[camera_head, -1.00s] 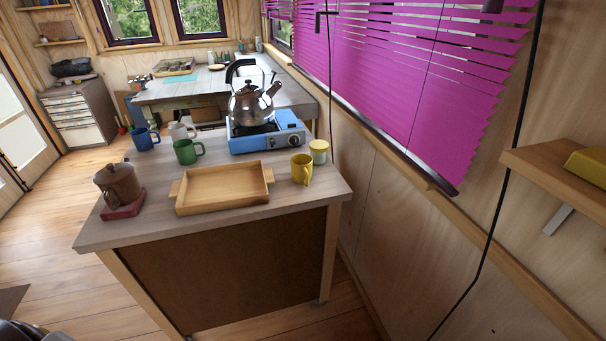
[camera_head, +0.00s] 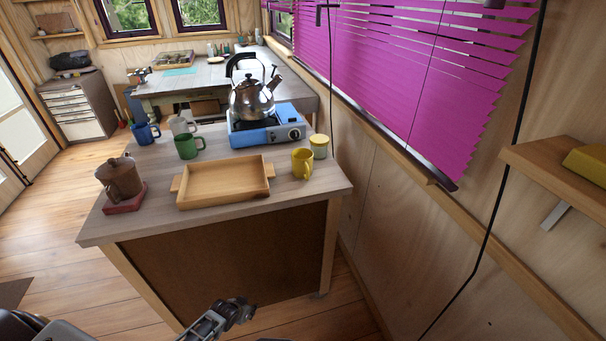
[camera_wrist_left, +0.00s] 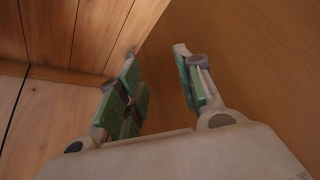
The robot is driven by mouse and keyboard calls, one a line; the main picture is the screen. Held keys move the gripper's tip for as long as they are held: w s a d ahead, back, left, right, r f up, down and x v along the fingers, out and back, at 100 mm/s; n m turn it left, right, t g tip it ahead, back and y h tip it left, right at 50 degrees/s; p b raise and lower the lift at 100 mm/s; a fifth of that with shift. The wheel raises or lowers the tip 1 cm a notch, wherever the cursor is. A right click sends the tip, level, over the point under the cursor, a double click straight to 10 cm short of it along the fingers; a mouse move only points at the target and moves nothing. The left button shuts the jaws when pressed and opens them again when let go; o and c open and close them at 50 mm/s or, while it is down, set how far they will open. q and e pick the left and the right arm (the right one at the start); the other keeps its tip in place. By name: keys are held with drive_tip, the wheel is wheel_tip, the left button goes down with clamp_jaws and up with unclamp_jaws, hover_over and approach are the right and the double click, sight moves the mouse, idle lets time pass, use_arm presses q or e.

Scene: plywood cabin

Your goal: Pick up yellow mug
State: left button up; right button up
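My left gripper (camera_head: 236,310) is low at the bottom of the head view, in front of the counter's brown panel and well below the mug. In the left wrist view my left gripper (camera_wrist_left: 160,80) has its two green-padded fingers apart with nothing between them. The mug is not in the left wrist view. My right gripper is not in view.
The wooden tray (camera_head: 225,183) is empty. A kettle (camera_head: 252,100) sits on a blue stove (camera_head: 266,130). A green mug (camera_head: 187,147), blue mug (camera_head: 144,133) and brown pot (camera_head: 120,178) stand to the left. The wall is close on the right.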

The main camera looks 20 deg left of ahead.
use_arm(q)
drive_tip(key=w+d+r+m+t+h, duration=0.1)
drive_tip(key=w+r, duration=0.5)
drive_tip(key=r, duration=1.1)
drive_tip(key=w+d+r+m+t+h, duration=0.1)
drive_tip(key=w+r, duration=0.5)
drive_tip(key=r, duration=1)
drive_tip(key=w+d+r+m+t+h, duration=0.1)
drive_tip(key=w+d+r+t+h, duration=0.2)
drive_tip(key=r, duration=1.4)
drive_tip(key=w+d+t+p, duration=0.1)
drive_tip(key=w+d, duration=0.2)
drive_tip(key=shift+w+d+r+h, duration=0.2)
drive_tip(key=shift+w+r+h, duration=0.1)
drive_tip(key=shift+r, duration=0.05)
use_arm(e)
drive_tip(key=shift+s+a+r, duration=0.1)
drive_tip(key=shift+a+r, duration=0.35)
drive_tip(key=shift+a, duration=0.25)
use_arm(q)
drive_tip(key=shift+w+t, duration=0.1)
drive_tip(key=shift+t, duration=0.2)
